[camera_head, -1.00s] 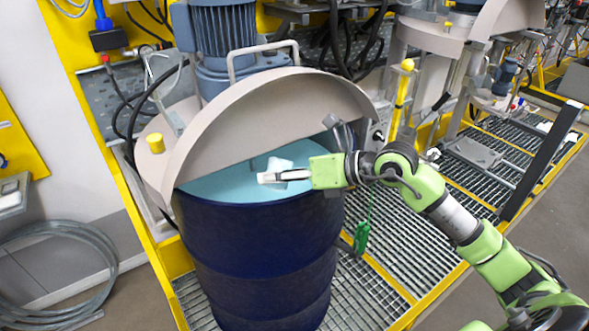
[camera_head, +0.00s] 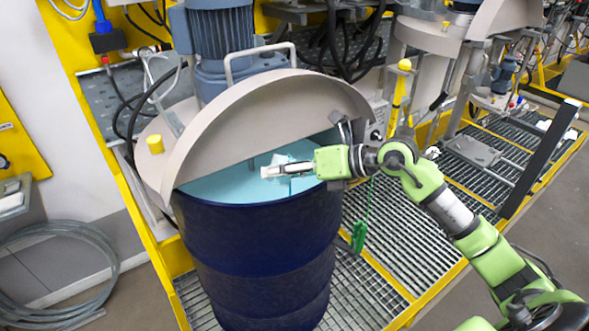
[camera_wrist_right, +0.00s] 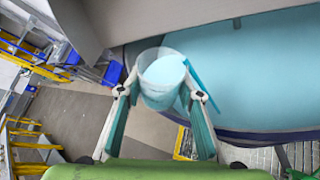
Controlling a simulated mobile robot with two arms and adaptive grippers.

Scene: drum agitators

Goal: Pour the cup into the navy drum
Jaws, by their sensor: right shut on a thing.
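The navy drum (camera_head: 255,235) stands upright, its opening partly covered by a raised beige half-lid (camera_head: 255,105). Light blue contents show inside (camera_head: 225,186); they also fill the right side of the right wrist view (camera_wrist_right: 255,75). My right gripper (camera_head: 283,171) is over the opening, shut on a pale translucent cup (camera_wrist_right: 160,82). In the right wrist view its fingers (camera_wrist_right: 160,94) grip both sides of the cup. The cup holds light blue contents and looks tilted. A blue streak shows beside its right rim; I cannot tell if it is flowing. The left gripper is out of view.
A blue-grey motor (camera_head: 222,35) with a metal handle stands behind the half-lid. Yellow frame and metal grating (camera_head: 385,230) surround the drum. A coiled hose (camera_head: 60,262) lies at the left.

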